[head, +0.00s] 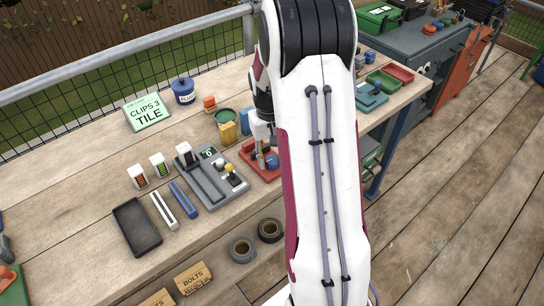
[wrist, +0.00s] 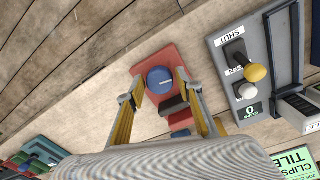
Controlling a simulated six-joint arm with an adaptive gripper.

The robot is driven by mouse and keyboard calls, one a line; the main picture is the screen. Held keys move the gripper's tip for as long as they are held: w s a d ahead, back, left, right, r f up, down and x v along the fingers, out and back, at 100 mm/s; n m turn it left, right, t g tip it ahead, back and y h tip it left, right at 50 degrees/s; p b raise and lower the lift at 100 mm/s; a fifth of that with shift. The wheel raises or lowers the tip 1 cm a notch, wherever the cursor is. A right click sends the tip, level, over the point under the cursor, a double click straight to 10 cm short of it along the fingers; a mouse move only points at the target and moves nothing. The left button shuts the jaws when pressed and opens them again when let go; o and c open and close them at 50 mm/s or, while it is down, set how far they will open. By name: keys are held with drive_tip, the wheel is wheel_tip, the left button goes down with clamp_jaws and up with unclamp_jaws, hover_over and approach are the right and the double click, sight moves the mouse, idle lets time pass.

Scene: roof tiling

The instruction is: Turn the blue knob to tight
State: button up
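The blue knob (wrist: 160,80) is round with a pale mark on its top. It sits on a red base (wrist: 152,58) on the wooden bench. In the wrist view, my gripper (wrist: 159,84) has its two yellow-and-grey fingers spread, one on either side of the knob, with small gaps visible. In the head view, the knob (head: 272,162) and red base (head: 257,170) show just left of my arm, with my gripper above them, partly hidden. The word for tight is not readable in either view.
A grey panel with a yellow-knobbed lever (wrist: 256,73) stands close to the red base. Bare wood lies left of the base in the wrist view.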

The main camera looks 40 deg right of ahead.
sight(271, 161)
drive_tip(key=shift+r, duration=0.1)
drive_tip(key=shift+a+r, duration=0.15)
drive_tip(key=shift+r, duration=3.5)
drive_tip(key=shift+a+f, duration=0.1)
drive_tip(key=s+a+r+n+t, duration=0.2)
drive_tip(key=s+a+r+t, duration=0.1)
drive_tip(key=s+a+r, duration=0.5)
drive_tip(key=s+a+r+n+t, duration=0.1)
drive_tip(key=s+a+r+t, duration=0.1)
drive_tip(key=s+a+r, duration=0.5)
drive_tip(key=s+a, duration=0.5)
drive_tip(key=a, duration=0.3)
drive_tip(key=shift+s+a+r+n+t, duration=0.15)
drive_tip(key=shift+s+r+n+t, duration=0.1)
drive_tip(key=shift+r+n+t, duration=0.15)
